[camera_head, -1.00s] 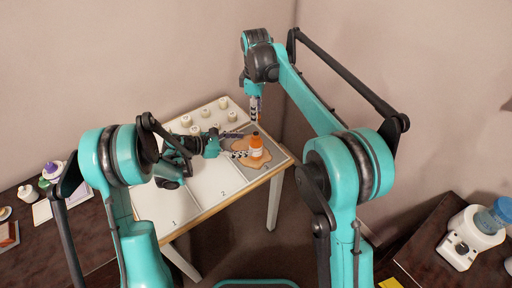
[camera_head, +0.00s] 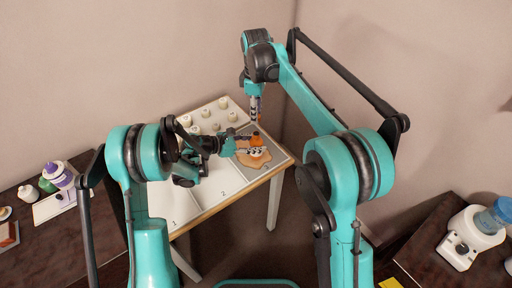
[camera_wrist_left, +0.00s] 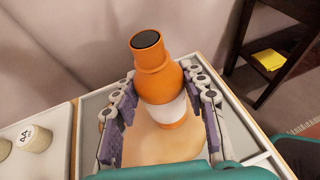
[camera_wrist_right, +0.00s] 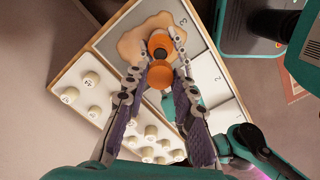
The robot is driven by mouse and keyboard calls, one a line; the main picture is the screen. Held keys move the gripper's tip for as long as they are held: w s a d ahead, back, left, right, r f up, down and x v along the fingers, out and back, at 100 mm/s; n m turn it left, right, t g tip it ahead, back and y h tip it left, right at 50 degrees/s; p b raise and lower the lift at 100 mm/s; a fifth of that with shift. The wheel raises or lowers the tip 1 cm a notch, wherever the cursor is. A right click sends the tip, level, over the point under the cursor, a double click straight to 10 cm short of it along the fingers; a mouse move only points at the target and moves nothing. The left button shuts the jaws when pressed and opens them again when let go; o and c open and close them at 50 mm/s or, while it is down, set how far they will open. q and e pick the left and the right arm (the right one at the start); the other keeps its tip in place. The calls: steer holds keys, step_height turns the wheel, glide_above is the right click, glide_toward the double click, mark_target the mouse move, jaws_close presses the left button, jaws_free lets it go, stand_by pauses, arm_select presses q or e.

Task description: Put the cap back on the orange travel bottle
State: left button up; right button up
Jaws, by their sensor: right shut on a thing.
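The orange travel bottle (camera_head: 257,141) stands upright on the tan patch in the grey section of the table. The left wrist view shows its orange body (camera_wrist_left: 157,80), pale band and dark uncapped-looking top. My left gripper (camera_head: 253,151) is low at the bottle, its fingers (camera_wrist_left: 163,88) open on either side of it. My right gripper (camera_head: 255,119) points down above the bottle. In the right wrist view its fingers (camera_wrist_right: 165,40) are shut on a small orange piece, seemingly the cap (camera_wrist_right: 160,76). The bottle's dark top (camera_wrist_right: 160,50) shows beyond it.
Several pale containers (camera_head: 208,119) stand on a white tray at the back of the table. White sections marked 1 and 2 are left of the grey one. Dark side tables hold a purple-topped bottle (camera_head: 56,172) at left and a white machine (camera_head: 474,238) at right.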

glide_above(256, 133)
steer(key=shift+s+f, duration=0.1)
steer(key=shift+f, duration=2.45)
steer(key=shift+f, duration=0.15)
steer(key=shift+f, duration=0.75)
steer(key=shift+f, duration=0.6)
